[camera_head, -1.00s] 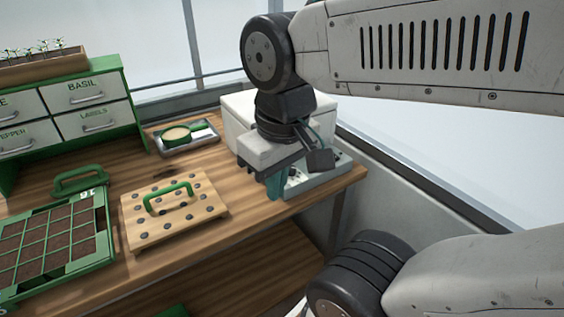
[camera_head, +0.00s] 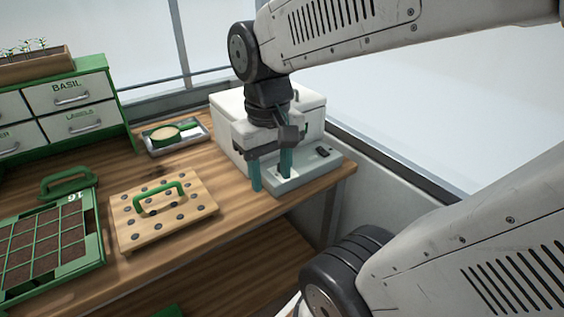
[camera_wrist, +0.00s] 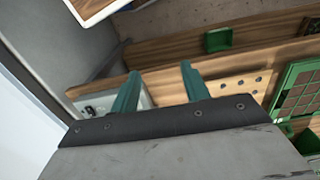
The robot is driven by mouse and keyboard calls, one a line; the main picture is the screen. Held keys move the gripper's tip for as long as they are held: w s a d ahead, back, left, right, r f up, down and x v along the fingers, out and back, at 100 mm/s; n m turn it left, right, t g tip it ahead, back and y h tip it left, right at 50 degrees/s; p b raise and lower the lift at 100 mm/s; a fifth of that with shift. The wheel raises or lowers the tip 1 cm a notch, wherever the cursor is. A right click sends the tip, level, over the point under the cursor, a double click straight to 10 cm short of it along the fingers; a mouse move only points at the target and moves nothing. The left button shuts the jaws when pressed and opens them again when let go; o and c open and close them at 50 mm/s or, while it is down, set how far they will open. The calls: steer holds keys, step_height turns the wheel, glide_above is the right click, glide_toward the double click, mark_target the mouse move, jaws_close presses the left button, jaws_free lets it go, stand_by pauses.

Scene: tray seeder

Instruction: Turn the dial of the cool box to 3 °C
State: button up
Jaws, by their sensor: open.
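The cool box is a white box (camera_head: 312,112) at the right end of the wooden bench, with a pale grey-green panel (camera_head: 312,175) low at its front. My gripper (camera_head: 270,180) points down in front of the box, its two teal fingers apart and nothing seen between them. One finger is over the panel, the other at its left edge. The dial cannot be made out; the gripper covers part of the panel. In the wrist view my gripper (camera_wrist: 160,72) is open, with part of the panel (camera_wrist: 143,101) beside the left finger.
A dark switch-like piece (camera_head: 322,152) is on the panel's right part. A green seed tray (camera_head: 50,240) is further left.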

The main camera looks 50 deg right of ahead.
steer(key=w+d+f+m, duration=0.2)
steer(key=w+d+m, duration=0.1)
steer(key=w+d, duration=0.1)
steer(key=w+d+f+m, duration=0.2)
steer(key=w+d+m, duration=0.1)
steer(key=d, duration=0.4)
steer(key=w+d+f+m, duration=0.2)
steer(key=w+d+m, duration=0.1)
steer(key=w+d, duration=0.2)
steer(key=shift+w+d+f+m, duration=0.2)
steer(key=shift+w+d+m, duration=0.2)
steer(key=shift+w, duration=0.15)
steer(key=shift+w+m, duration=0.1)
steer(key=shift+m, duration=0.2)
step_height(320, 180, down, 8)
steer(key=shift+r, duration=0.2)
steer(key=c, duration=1)
